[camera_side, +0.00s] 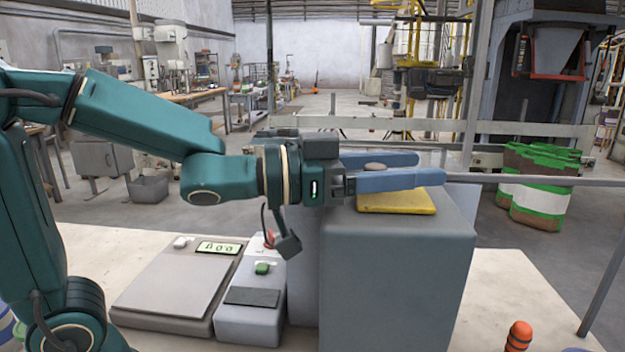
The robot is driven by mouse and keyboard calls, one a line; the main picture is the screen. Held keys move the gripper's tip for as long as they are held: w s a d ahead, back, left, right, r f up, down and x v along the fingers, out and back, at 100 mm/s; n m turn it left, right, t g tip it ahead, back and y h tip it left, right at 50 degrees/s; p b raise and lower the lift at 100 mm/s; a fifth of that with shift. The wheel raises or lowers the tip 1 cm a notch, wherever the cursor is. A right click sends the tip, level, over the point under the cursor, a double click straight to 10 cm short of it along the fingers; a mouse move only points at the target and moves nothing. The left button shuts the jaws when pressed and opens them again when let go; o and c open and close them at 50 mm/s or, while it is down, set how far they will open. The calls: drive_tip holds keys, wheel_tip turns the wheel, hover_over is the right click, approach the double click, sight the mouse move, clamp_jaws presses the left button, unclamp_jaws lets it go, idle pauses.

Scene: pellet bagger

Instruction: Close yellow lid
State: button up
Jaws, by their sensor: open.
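The yellow lid (396,201) lies flat on top of a large grey box (398,270). Whether it covers an opening there cannot be told. My gripper (432,168) is stretched out horizontally just above the lid, its two long blue fingers pointing right. A small rounded grey-brown piece (375,167) shows between or behind the fingers.
A scale (175,285) with a lit display and a small grey device (250,305) with a green button stand left of the box. An orange-topped post (519,336) stands at the front right. A horizontal rail (540,180) runs right. Green-and-white bags (540,200) stand behind.

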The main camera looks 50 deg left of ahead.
sight(365, 170)
drive_tip(key=shift+v, duration=2.5)
